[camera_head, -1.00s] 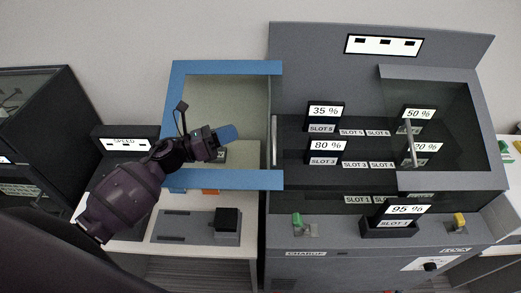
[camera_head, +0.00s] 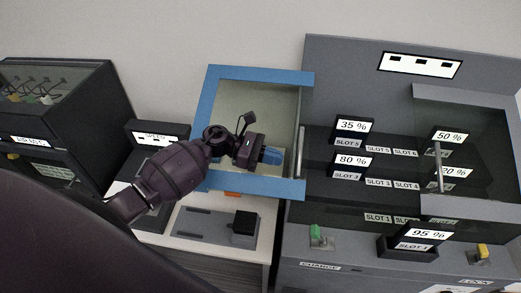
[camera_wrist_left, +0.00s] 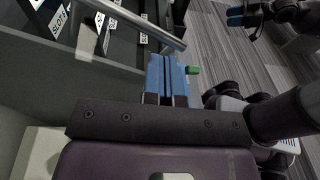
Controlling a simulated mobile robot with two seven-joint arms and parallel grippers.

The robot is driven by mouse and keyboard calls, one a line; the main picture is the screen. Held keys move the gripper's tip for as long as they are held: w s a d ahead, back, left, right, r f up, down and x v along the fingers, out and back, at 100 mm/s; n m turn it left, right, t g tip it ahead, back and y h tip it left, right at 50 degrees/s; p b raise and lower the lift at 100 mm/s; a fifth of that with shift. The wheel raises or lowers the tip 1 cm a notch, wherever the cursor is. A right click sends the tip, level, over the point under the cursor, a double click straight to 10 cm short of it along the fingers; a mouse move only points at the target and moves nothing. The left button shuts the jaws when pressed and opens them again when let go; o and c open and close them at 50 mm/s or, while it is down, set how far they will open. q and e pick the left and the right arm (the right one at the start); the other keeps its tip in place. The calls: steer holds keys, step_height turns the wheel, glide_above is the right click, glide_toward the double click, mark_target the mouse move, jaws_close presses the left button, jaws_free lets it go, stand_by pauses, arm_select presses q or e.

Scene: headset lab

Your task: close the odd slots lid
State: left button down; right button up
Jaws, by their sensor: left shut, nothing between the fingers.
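The odd slots lid (camera_head: 209,103) is a blue frame with a clear pane. It stands open to the left of the charging cabinet, beside the odd slots. A vertical handle bar (camera_head: 301,150) shows at its right edge; a grey bar (camera_wrist_left: 135,20) also crosses the top of the left wrist view. My left gripper (camera_head: 271,156) is shut and empty, in front of the pane and just left of the bar. Its blue fingers (camera_wrist_left: 168,80) are together in the left wrist view, apart from the bar. My right gripper (camera_wrist_left: 238,14) shows small at the wrist view's top right; its jaw state is unclear.
A second lid with a grey frame (camera_head: 465,206) covers the right slots. Battery displays stand in the cabinet, one (camera_head: 420,234) at the front. A green switch (camera_head: 318,235) and a yellow one (camera_head: 482,251) are on the front ledge. A black block (camera_head: 244,223) sits below the lid.

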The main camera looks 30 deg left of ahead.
arm_select(q)
steer(key=shift+x, duration=1.1)
steer(key=shift+w+d+p, duration=0.1)
steer(key=shift+d+p, duration=0.2)
steer(key=shift+d, duration=0.15)
steer(key=shift+f, duration=0.1)
arm_select(e)
steer(key=shift+s+d, duration=0.1)
steer(key=shift+s, duration=0.35)
steer(key=shift+w+r, duration=0.1)
steer(key=shift+w, duration=0.1)
